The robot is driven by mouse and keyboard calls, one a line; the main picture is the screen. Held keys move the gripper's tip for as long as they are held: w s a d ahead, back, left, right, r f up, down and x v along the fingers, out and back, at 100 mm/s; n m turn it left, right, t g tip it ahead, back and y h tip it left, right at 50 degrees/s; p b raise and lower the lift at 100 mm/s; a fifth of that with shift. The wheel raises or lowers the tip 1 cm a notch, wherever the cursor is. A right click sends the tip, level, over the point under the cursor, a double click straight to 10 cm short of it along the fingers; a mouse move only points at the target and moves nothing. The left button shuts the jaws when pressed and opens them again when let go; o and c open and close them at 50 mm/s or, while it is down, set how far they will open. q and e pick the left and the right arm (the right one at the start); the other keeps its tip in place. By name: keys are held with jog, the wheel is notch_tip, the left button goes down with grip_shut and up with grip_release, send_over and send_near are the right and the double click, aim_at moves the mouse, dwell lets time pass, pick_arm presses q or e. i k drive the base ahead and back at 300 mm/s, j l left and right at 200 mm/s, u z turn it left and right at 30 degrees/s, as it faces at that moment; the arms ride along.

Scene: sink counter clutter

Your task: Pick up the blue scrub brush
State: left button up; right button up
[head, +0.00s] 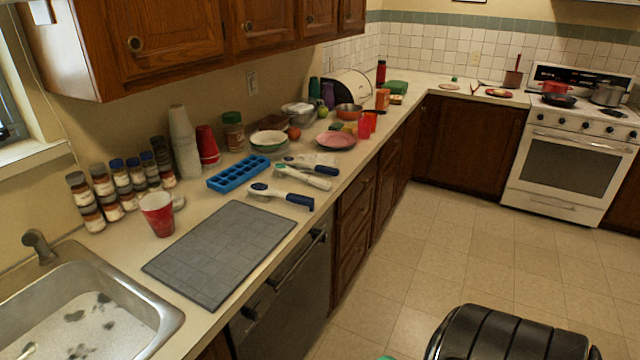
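A scrub brush with a white head and dark blue handle (284,197) lies on the counter just behind the grey mat, its handle pointing right toward the counter's front edge. A second brush-like tool with a blue handle (318,169) lies farther back. A mostly white one with a green part (303,177) lies between them. Their bristles are too small to make out. Neither of my grippers is in view.
The grey mat (221,252) lies bare between the sink (168,318) and the brushes. A blue ice tray (239,173) lies left of the brushes. A red cup (157,214) stands near spice jars. A black ribbed object (505,338) is at the lower right; open floor lies beyond.

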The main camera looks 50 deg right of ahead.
aim_at(255, 189)
jog(key=z, duration=1.3)
jog(key=u, duration=1.5)
jog(key=z, duration=1.5)
